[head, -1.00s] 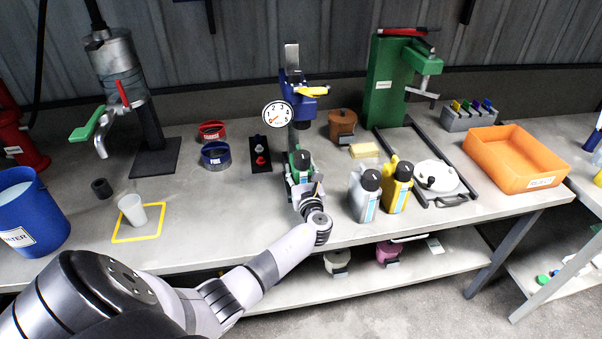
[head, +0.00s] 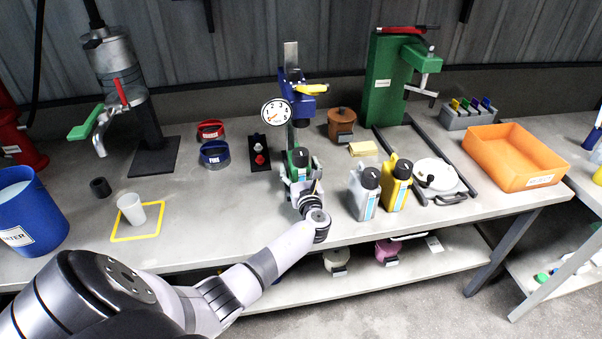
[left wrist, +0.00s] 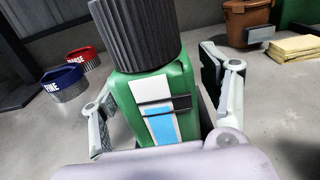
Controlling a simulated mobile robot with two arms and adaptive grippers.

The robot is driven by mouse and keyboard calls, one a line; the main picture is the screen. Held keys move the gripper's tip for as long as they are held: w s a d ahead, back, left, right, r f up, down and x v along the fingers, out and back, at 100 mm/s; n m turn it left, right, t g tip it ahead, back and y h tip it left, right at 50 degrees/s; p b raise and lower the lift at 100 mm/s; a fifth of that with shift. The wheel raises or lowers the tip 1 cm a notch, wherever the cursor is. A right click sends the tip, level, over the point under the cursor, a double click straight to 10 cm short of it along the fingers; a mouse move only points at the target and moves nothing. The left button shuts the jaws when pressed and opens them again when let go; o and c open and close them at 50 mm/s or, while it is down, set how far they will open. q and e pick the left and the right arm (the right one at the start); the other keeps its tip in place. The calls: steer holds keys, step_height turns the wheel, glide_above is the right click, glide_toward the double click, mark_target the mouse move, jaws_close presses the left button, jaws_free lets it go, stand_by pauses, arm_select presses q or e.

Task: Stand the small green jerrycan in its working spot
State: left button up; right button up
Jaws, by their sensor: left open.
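The small green jerrycan (head: 300,168) stands upright on the bench, with a dark ribbed cap, in front of the column (head: 290,75) with the round gauge (head: 277,113). In the left wrist view the jerrycan (left wrist: 180,90) fills the middle, its white and blue label facing me. My left gripper (head: 302,175) is open around it, one finger on each side. In the left wrist view a gap shows between the right finger of the gripper (left wrist: 155,85) and the can. Whether the left finger touches is unclear. The can's base is hidden. My right gripper is out of view.
Close to the right stand a grey jerrycan (head: 364,192) and a yellow jerrycan (head: 397,186). A black switch block (head: 260,155) and a blue ring (head: 214,156) lie to the left. An orange bin (head: 512,160) is at the right.

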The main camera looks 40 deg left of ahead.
arm_select(q)
steer(key=v, duration=1.1)
steer(key=shift+s+d+r, duration=0.1)
steer(key=shift+s+d, duration=0.15)
steer(key=shift+d, duration=0.05)
